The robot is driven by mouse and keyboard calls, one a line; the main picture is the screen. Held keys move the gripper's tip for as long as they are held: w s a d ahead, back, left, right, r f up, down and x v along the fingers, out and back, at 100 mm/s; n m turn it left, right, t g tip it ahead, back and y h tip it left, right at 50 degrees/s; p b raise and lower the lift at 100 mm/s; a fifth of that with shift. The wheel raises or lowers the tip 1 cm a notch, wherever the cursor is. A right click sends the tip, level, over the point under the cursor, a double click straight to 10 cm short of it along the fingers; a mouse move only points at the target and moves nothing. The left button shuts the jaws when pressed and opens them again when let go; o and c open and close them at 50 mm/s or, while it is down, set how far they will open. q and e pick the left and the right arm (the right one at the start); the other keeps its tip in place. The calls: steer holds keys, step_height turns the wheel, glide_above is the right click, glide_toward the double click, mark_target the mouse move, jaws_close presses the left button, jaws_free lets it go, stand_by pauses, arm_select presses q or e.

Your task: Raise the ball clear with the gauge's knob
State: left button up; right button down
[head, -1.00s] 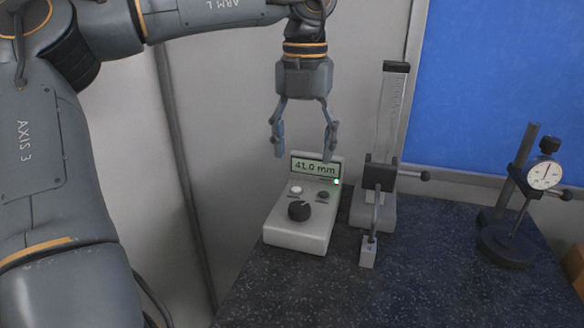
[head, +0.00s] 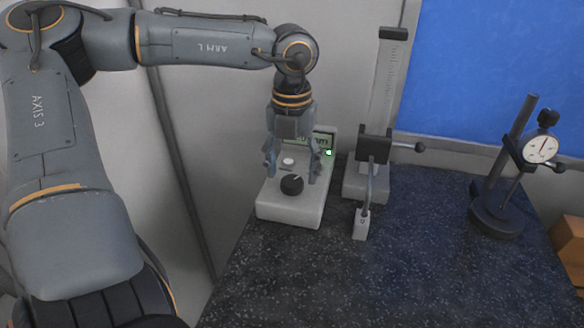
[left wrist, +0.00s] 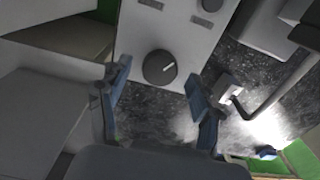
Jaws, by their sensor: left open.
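The height gauge has a scaled column (head: 388,90), a dark carriage (head: 373,147) and a black knob (head: 421,147) on its right side. A thin probe (head: 368,190) reaches down to a small pale block (head: 361,224); the ball is too small to make out. A pale readout box (head: 290,207) with a round black dial (head: 292,185) stands left of the gauge. My left gripper (head: 291,172) points down over this box, open and empty. In the left wrist view the dial (left wrist: 159,68) shows between and just beyond the fingertips. My right gripper is not in view.
A stand with a dial indicator (head: 541,149) is at the right of the dark speckled bench (head: 400,270). A brown box (head: 570,238) sits at the right edge. A grey wall is behind the gauge. The bench's front middle is clear.

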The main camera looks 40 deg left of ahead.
arm_select(q)
steer(key=shift+s+d+f, duration=0.1)
steer(key=shift+f, duration=0.65)
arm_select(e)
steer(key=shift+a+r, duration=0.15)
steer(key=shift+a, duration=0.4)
